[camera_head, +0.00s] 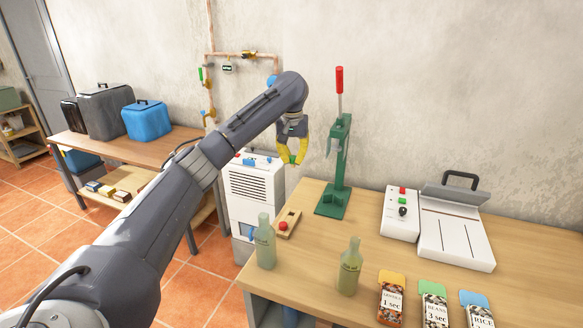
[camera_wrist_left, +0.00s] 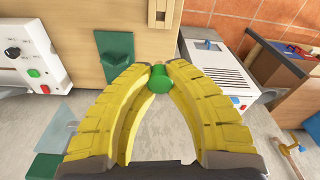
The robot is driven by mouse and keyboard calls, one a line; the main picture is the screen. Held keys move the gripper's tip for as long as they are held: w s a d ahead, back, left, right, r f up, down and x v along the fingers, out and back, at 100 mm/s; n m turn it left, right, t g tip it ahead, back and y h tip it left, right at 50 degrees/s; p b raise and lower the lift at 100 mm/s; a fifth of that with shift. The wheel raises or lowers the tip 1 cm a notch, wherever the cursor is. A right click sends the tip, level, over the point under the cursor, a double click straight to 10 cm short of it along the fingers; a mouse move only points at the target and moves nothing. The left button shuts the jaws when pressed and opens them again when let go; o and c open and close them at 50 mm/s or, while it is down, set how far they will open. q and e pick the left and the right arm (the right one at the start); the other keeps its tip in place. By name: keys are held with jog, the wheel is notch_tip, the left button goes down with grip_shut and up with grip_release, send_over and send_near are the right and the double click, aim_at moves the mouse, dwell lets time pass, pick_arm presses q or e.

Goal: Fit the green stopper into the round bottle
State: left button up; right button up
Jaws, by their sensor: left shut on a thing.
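My left gripper (camera_head: 291,160) has yellow fingers and hangs above the back left part of the bench, left of the green press. It is shut on the green stopper (camera_wrist_left: 159,82), which sits between the fingertips in the wrist view. Two pale green glass bottles stand upright near the bench's front left: a left bottle (camera_head: 265,246) and a right bottle (camera_head: 349,272). I cannot tell for sure which one is round. Both are below the gripper in the picture and apart from it. My right gripper is not in view.
A green press (camera_head: 335,180) with a red-handled lever stands beside the gripper. A wooden block (camera_head: 294,217) with a red stopper lies behind the bottles. A white sealer (camera_head: 455,235) and several labelled packets (camera_head: 391,300) are at right. A white dehumidifier (camera_head: 255,187) stands left of the bench.

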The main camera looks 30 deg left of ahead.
pick_arm(q)
jog(key=s+d+r+m, duration=0.2)
jog(key=d+r+m, duration=0.1)
jog(key=d, duration=0.6)
jog(key=s+d+r+m, duration=0.3)
jog(key=d, duration=0.5)
jog(key=s+d+f+m, duration=0.1)
jog(key=s+d+m, duration=0.2)
jog(key=s+d, duration=0.2)
jog(key=s+d+f+m+h, duration=0.1)
jog(key=s+d+f+m, duration=0.1)
jog(key=s+d, duration=0.4)
jog(key=shift+s+d+m, duration=0.25)
jog(key=shift+s+m, duration=0.25)
jog(key=shift+s, duration=0.2)
jog(key=shift+h, duration=0.3)
jog(key=shift+f, duration=3.2)
jog(key=shift+f, duration=0.6)
jog(key=o, duration=1.4)
